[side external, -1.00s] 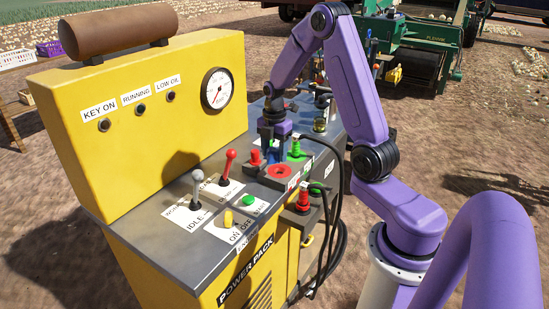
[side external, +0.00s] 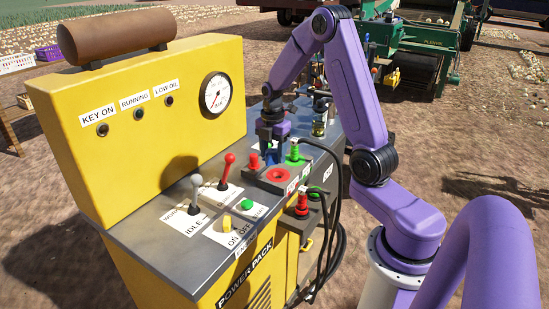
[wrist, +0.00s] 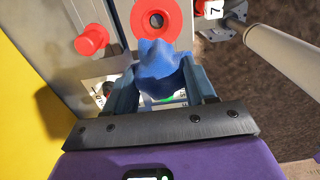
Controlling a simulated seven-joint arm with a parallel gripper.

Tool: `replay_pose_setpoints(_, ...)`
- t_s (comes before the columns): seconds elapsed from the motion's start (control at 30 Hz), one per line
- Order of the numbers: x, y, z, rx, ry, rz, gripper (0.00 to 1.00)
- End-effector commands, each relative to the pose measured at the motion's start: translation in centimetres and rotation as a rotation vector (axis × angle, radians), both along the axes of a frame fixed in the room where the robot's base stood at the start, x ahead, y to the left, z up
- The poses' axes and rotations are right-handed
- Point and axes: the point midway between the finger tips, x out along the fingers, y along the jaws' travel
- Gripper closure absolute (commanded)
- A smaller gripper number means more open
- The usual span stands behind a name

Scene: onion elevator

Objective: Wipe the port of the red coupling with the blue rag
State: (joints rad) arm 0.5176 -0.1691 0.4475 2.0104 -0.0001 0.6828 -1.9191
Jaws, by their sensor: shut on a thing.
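My gripper (wrist: 162,88) is shut on the blue rag (wrist: 158,68), a crumpled bundle between the fingers. In the side view, my gripper (side external: 272,152) points down over the far part of the power pack's top. The port of the red coupling is a red ring with a dark round hole (wrist: 156,20), just beyond the rag in the wrist view. The rag overlaps the ring's near edge in that picture; I cannot tell whether they touch. In the side view the ring (side external: 277,176) lies in front of the gripper.
A red cap (wrist: 91,41) stands left of the ring. A green fitting (side external: 294,153) stands close to my gripper's right. A red fitting with black hoses (side external: 302,205) sits lower on the side. Red (side external: 228,166) and grey (side external: 196,190) levers rise nearer the camera.

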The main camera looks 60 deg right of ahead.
Motion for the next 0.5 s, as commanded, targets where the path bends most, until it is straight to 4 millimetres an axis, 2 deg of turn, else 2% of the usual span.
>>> replay_pose_setpoints(0.5,-0.1,0.0,-4.2,0.001,0.004,0.000,0.73)
